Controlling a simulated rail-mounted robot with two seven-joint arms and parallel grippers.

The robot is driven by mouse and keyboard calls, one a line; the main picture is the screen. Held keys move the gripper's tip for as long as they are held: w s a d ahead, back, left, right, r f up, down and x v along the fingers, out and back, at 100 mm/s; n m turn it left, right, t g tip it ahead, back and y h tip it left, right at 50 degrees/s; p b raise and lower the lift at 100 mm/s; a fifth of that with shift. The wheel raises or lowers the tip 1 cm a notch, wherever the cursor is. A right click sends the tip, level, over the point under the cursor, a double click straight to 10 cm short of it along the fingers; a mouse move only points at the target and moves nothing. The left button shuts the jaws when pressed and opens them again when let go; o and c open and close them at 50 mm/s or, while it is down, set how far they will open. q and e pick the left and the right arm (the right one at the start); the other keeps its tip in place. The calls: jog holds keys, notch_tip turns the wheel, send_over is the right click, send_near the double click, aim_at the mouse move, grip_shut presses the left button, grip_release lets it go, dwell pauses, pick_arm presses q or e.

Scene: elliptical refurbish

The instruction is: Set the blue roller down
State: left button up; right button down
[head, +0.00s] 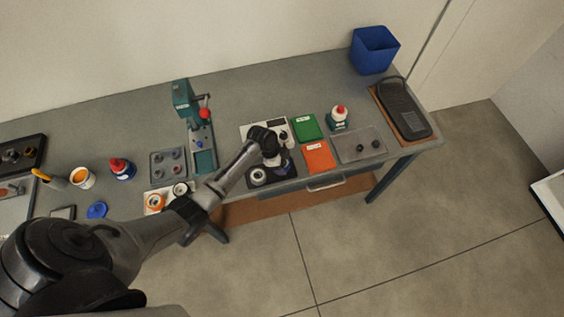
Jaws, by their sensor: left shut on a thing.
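My left arm reaches in from the lower left across the bench. My left gripper (275,160) is over a dark tray (287,182) near the front edge of the bench. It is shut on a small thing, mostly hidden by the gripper. A bluish patch (284,169) shows just below the fingers and is probably the blue roller. I cannot tell whether it touches the tray. A pale round part (258,176) sits on the same tray, to the left. My right gripper is not in view.
Behind the gripper is a white plate (250,130). A teal press (190,110) stands left. A blue bin (374,50) stands at the back right.

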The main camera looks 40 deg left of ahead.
pick_arm(q)
jog(key=shift+f, duration=0.1)
jog(key=shift+f, duration=0.25)
jog(key=shift+s+a+f+b, duration=0.1)
jog(key=shift+s+f+b, duration=0.25)
jog(key=shift+f, duration=0.1)
jog(key=o, duration=0.8)
jog(key=shift+f, duration=0.15)
jog(key=shift+o, duration=0.9)
jog(key=w+p+v, duration=0.1)
jog(key=v, duration=1.2)
jog(key=shift+d+r, duration=0.3)
jog(key=shift+r, duration=0.2)
jog(key=s+d+f+n+y, duration=0.1)
jog(key=s+d+f+n, duration=0.1)
jog(key=s+d, duration=0.35)
jog(key=s+d+f+n+y, duration=0.1)
jog(key=s+d+f, duration=0.15)
jog(key=s, duration=0.55)
jog(key=s+d+r+n, duration=0.3)
jog(key=s, duration=0.3)
jog(key=s+d+r+n+t+y, duration=0.1)
jog(key=s+d+r+n, duration=0.1)
jog(key=s, duration=0.5)
jog(key=shift+d+r+n+y, duration=0.3)
jog(key=shift+d+r+n, duration=0.1)
jog(key=shift+d+n, duration=0.1)
